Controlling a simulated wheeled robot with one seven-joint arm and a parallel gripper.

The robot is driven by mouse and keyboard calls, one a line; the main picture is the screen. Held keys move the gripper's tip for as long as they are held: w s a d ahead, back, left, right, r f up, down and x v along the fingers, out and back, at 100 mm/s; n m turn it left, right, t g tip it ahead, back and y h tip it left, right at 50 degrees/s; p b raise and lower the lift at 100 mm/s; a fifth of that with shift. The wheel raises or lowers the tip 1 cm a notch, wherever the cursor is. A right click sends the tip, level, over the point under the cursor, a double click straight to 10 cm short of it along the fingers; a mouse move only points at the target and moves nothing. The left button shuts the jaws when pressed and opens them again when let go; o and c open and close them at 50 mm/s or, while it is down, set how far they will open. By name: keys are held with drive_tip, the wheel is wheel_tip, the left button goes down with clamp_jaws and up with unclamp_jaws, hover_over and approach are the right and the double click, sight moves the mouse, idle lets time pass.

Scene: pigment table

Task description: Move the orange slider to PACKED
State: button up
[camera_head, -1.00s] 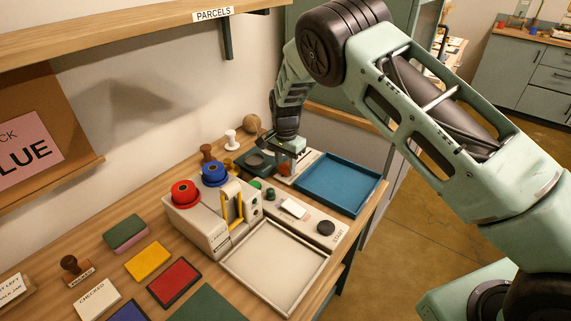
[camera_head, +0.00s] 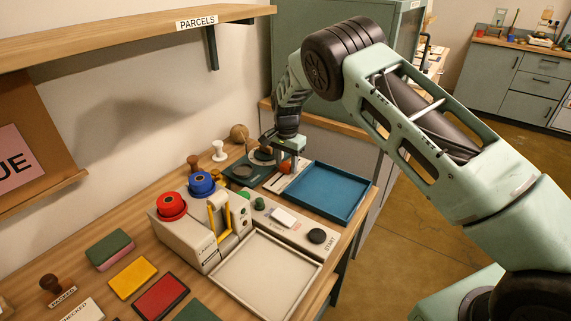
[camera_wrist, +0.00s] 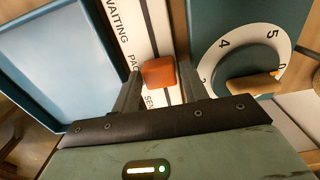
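The orange slider (camera_wrist: 158,72) sits on a white labelled strip (camera_wrist: 168,97), beside the partly hidden label that begins "PAC". "WAITING" is farther up the strip and "SE…" is nearer to me. My gripper (camera_wrist: 160,70) has one finger on each side of the slider, with what look like narrow gaps. In the head view my gripper (camera_head: 290,146) is low over the strip at the far end of the table.
A blue tray (camera_head: 364,197) lies right of the strip, and a dark dial plate (camera_wrist: 228,58) with numbers lies on its other side.

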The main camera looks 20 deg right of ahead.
sight(286, 164)
drive_tip(key=shift+r, duration=0.1)
wheel_tip(286, 164, up, 17)
drive_tip(key=b, duration=0.2)
idle(0.4)
drive_tip(key=shift+r, duration=0.1)
drive_tip(key=s+a+r+n+y, duration=0.1)
drive_tip(key=s+a+r+n, duration=0.1)
drive_tip(key=s+a+n, duration=0.65)
drive_tip(key=s+a+r+n+y, duration=0.15)
drive_tip(key=s+a, duration=0.35)
drive_tip(key=s, duration=0.9)
drive_tip(key=s+d+f+n+h, duration=0.1)
drive_tip(key=s+n, duration=0.3)
drive_tip(key=s, duration=0.8)
drive_tip(key=s+d+f+n+h, duration=0.1)
drive_tip(key=s+n, duration=0.3)
drive_tip(key=s, duration=0.8)
drive_tip(key=shift+f, duration=0.5)
